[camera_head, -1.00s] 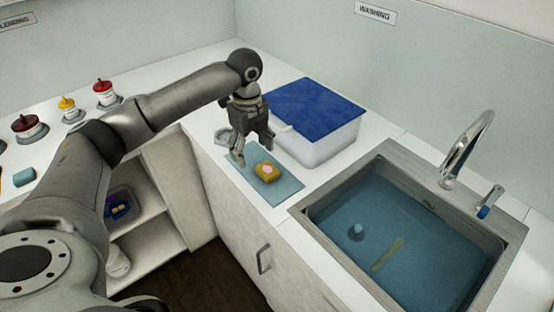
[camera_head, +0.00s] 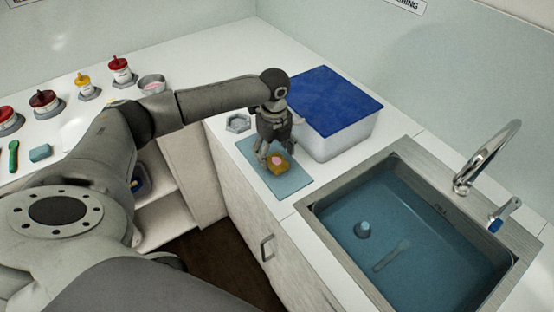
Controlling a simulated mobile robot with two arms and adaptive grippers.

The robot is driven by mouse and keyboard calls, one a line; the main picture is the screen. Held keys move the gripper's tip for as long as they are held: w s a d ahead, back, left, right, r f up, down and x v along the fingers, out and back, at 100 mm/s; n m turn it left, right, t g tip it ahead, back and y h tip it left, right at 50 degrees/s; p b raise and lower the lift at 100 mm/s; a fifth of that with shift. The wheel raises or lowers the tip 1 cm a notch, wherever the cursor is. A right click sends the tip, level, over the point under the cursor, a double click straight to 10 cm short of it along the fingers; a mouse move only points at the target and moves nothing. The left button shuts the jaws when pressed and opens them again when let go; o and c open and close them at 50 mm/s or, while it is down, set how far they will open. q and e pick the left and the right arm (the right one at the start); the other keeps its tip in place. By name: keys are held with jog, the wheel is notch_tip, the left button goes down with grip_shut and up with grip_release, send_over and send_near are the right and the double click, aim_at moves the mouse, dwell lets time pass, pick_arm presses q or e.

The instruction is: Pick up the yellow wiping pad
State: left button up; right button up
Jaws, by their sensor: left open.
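My left gripper (camera_head: 276,152) is open and points down, right over the pad. Its fingers hide the pad's far edge, and I cannot tell whether they touch it. My right gripper is not in view.
A white bin with a blue lid (camera_head: 336,100) stands close behind the gripper. A water-filled sink (camera_head: 400,235) with a tap (camera_head: 485,158) is at the right. A grey hexagonal holder (camera_head: 238,123) sits left of the gripper. Several capped jars (camera_head: 121,71) stand at the back left.

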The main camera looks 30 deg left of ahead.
pick_arm(q)
jog(key=shift+f, duration=0.5)
jog(key=shift+s+f, duration=0.1)
jog(key=shift+f, duration=0.35)
jog(key=shift+c, duration=1.4)
jog(key=c, duration=0.6)
jog(key=shift+o, duration=0.2)
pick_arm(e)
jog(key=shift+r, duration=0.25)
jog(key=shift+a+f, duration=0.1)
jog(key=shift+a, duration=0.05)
